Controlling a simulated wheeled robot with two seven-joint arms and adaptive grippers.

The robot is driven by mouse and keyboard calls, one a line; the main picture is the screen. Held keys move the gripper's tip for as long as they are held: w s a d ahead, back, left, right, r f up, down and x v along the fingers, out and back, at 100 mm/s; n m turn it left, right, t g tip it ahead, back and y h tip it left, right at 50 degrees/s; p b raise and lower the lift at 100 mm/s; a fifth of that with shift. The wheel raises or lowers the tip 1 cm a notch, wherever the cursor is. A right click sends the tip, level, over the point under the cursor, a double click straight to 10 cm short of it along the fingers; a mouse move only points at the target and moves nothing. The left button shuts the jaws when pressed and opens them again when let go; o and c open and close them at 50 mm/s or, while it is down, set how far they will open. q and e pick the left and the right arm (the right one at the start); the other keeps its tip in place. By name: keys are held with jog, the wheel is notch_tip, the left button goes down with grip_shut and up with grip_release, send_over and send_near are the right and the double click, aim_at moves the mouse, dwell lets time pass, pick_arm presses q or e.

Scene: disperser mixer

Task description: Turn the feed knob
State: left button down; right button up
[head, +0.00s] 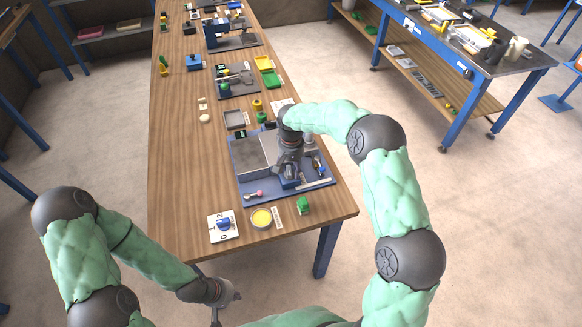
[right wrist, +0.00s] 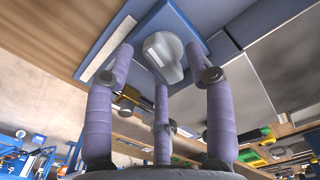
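A grey rounded knob (right wrist: 168,58) with a pale pointer mark sits on a blue block (right wrist: 117,42) in the right wrist view. My right gripper (right wrist: 160,68) has its three fingers spread around this knob, with gaps visible at the sides. In the head view the right gripper (head: 288,178) points down over the front of the blue tray station (head: 262,192) and hides the knob. A separate blue knob (head: 225,224) stands on a white numbered plate (head: 232,237) near the table's front. My left gripper (head: 222,294) hangs off the table's front edge, its fingers unclear.
A yellow-filled dish (head: 262,218) and a green block (head: 303,205) stand near the front edge. A small pink-ended tool (head: 254,194) lies on the blue tray. More stations line the wooden table (head: 180,160) behind; its left side is mostly clear.

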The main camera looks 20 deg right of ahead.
aim_at(291, 170)
notch_tip(291, 170, up, 12)
dwell(0.6)
dwell(0.5)
